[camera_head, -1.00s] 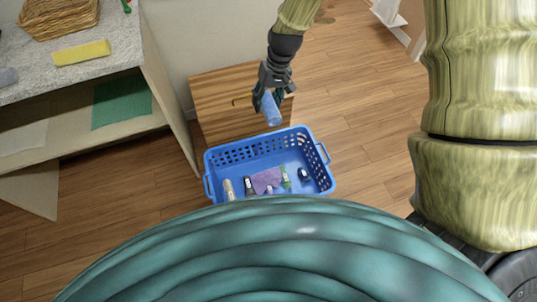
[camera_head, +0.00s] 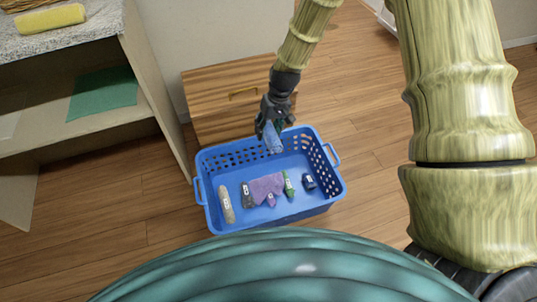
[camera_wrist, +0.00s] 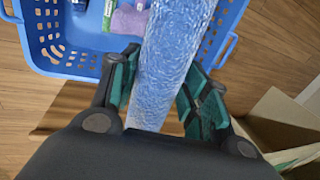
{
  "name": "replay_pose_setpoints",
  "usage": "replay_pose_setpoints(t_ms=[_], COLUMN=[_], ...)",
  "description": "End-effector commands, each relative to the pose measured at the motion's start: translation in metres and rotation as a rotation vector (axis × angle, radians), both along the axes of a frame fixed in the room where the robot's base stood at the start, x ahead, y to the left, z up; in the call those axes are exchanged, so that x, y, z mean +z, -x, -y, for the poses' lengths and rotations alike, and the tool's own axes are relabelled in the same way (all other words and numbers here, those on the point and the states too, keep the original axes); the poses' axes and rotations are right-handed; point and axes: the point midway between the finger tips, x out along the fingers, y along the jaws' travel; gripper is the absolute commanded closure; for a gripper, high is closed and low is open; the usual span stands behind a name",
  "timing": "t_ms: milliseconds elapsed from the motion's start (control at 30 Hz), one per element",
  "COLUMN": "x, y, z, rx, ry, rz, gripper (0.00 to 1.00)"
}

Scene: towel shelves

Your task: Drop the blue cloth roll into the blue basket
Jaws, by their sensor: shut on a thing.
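My gripper (camera_head: 271,124) is shut on the blue cloth roll (camera_head: 272,139), which hangs down from it over the far side of the blue basket (camera_head: 199,181). In the wrist view the roll (camera_wrist: 172,60) lies between my gripper's two green-padded fingers (camera_wrist: 160,95) and stretches across the picture. The wrist view also shows the basket (camera_wrist: 75,65) behind the roll. I cannot tell exactly how far the roll's lower end is above the basket floor.
In the basket lie a purple cloth (camera_head: 266,187), a beige roll (camera_head: 227,204), a green item (camera_head: 289,184) and dark items. A wooden cabinet (camera_head: 225,95) stands behind it. A shelf at left holds a yellow roll (camera_head: 50,18) and a green cloth (camera_head: 102,93).

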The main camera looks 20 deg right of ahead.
Motion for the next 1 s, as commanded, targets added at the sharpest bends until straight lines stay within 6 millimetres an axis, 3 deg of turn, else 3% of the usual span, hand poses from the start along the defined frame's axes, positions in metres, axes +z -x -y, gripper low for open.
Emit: replay_pose_setpoints(t_ms=[33,100,400,1000], x=[-0.024,-0.041,-0.096,-0.127], y=[-0.001,-0.002,-0.008,-0.009], z=[0.001,0.001,0.004,0.005], rx=[0.001,0.002,0.006,0.008], ry=[0.0,0.0,0.001,0.002], rz=[-0.001,-0.001,-0.001,0.0], gripper=[0.78,0.78,0.78,0.78])
